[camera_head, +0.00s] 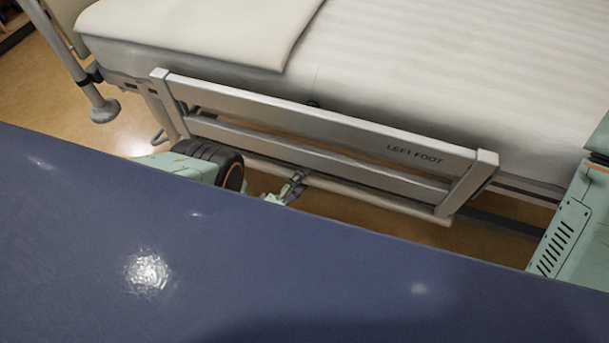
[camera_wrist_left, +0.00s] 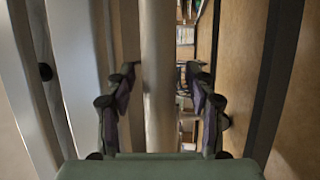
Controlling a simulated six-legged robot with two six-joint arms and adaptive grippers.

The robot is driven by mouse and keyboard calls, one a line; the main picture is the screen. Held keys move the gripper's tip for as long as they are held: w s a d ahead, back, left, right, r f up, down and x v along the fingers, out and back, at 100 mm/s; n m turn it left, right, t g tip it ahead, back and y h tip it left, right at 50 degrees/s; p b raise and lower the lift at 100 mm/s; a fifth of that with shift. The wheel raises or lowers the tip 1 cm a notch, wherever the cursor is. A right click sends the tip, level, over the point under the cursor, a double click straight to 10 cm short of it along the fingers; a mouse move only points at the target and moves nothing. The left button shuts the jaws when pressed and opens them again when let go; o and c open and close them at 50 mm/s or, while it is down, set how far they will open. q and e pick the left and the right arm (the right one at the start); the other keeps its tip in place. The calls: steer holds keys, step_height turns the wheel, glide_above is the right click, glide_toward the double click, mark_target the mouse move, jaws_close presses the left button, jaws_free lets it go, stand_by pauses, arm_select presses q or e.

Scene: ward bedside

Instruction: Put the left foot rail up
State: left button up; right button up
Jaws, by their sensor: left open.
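The left foot rail (camera_head: 330,128), a grey frame with "LEFT FOOT" on its top bar, hangs along the near side of the bed, low against the mattress edge. My left gripper (camera_head: 292,190) is at its lower bar, near the middle of its length. In the left wrist view, my left gripper (camera_wrist_left: 160,95) is open, with its two dark fingers on either side of a pale bar (camera_wrist_left: 159,60). The bar lies between the fingers, closer to the left one; whether they touch it is unclear. My right gripper is not in view.
The bed's white mattress (camera_head: 450,70) lies behind the rail, with a folded cover or pillow (camera_head: 200,25) at the upper left. A grey upright post (camera_head: 70,60) stands left of the rail. Tan floor (camera_head: 50,85) shows at the left.

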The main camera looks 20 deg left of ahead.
arm_select(q)
steer(key=shift+w+d+r, duration=0.15)
steer(key=shift+w, duration=0.05)
jaws_close()
stand_by(0.6)
